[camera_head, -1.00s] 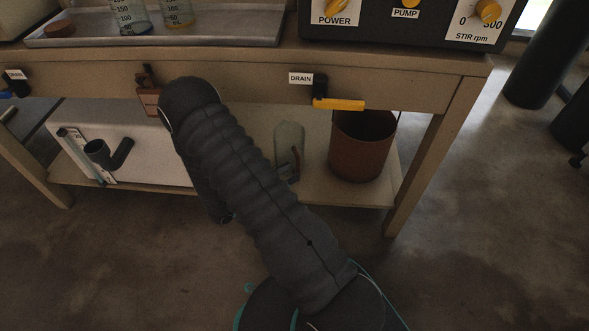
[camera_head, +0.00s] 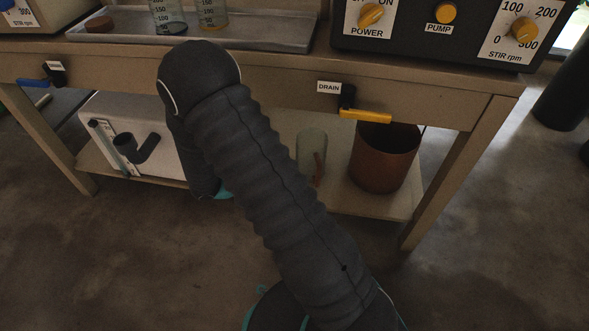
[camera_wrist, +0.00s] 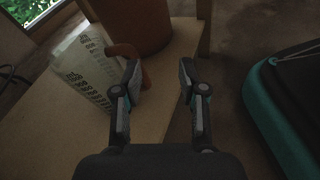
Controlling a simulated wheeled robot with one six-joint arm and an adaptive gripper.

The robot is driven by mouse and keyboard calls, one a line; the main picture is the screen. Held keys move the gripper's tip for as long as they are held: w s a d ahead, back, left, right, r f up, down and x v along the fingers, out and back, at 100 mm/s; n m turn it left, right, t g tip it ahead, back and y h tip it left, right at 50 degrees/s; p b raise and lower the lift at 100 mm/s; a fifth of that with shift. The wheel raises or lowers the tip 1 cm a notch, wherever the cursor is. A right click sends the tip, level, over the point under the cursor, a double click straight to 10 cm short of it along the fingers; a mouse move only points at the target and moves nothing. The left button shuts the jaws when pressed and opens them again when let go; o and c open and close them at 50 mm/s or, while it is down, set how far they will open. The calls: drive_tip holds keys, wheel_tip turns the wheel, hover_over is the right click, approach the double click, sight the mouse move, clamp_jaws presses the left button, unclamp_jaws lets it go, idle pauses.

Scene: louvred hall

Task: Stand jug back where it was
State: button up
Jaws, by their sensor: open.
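A pale translucent jug (camera_head: 311,150) with a brown handle stands on the lower shelf in the head view, looking upright, partly behind my arm. In the wrist view the jug (camera_wrist: 84,66) is at the upper left, whitish with printed dark marks, and its brown handle (camera_wrist: 124,49) faces my gripper. My gripper (camera_wrist: 160,76) is open, its two fingers apart. The handle shows just beyond and beside the left finger, partly covered by it. I cannot tell whether they touch. In the head view my gripper is hidden behind my arm.
A brown bucket (camera_head: 384,160) stands right of the jug, close by; it also shows in the wrist view (camera_wrist: 139,20). A white box (camera_head: 150,160) with a dark pipe is at the shelf's left. A yellow drain lever (camera_head: 365,116) juts from the bench front above.

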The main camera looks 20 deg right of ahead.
drive_tip(key=s+a+r+m+t+y, duration=0.2)
drive_tip(key=s+r+m+t+y, duration=0.2)
drive_tip(key=s+r+m+y, duration=0.3)
drive_tip(key=s+a+r+m+t+y, duration=0.3)
drive_tip(key=s+r+m+y, duration=0.4)
drive_tip(key=r, duration=1)
drive_tip(key=shift+s+a+r+t+y, duration=0.2)
drive_tip(key=shift+s+a+t+y, duration=0.3)
drive_tip(key=shift+s, duration=0.65)
